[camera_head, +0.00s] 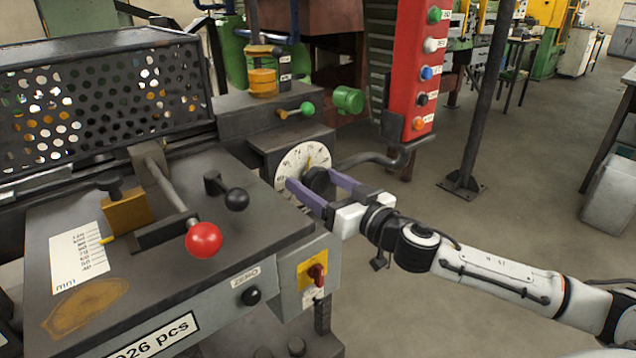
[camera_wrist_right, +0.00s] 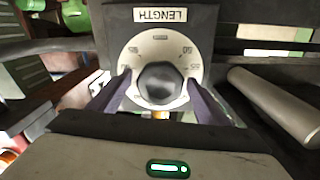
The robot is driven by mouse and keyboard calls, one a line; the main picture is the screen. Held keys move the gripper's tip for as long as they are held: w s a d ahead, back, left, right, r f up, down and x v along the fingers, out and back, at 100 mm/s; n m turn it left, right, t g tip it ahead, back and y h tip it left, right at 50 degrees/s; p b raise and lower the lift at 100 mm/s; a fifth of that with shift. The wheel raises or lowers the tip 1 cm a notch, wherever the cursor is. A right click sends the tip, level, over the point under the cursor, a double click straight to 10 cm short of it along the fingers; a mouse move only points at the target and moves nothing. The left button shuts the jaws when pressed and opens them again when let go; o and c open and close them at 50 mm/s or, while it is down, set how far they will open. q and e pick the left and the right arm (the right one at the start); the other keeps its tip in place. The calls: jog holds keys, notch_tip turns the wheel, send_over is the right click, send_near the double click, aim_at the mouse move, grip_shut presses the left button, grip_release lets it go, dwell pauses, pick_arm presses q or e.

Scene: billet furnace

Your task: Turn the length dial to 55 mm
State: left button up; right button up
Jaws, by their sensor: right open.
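The length dial (camera_head: 293,162) is a pale round plate with printed numbers and a black knob (camera_head: 318,181) at its centre, on the right side of the machine. In the right wrist view the dial plate (camera_wrist_right: 140,57) sits under a LENGTH label (camera_wrist_right: 160,15), and the dark knob (camera_wrist_right: 160,83) is in the middle. My right gripper (camera_head: 318,188) is open, with its two purple fingers on either side of the knob. Whether the fingers touch the knob cannot be told. The number the dial is set to is too small to read surely. My left gripper is not in view.
A red-ball lever (camera_head: 204,239) and a black-ball lever (camera_head: 237,199) stand on the machine top to the left. Open floor lies to the right.

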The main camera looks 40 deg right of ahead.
jog(key=c, duration=1.1)
jog(key=shift+o, duration=0.2)
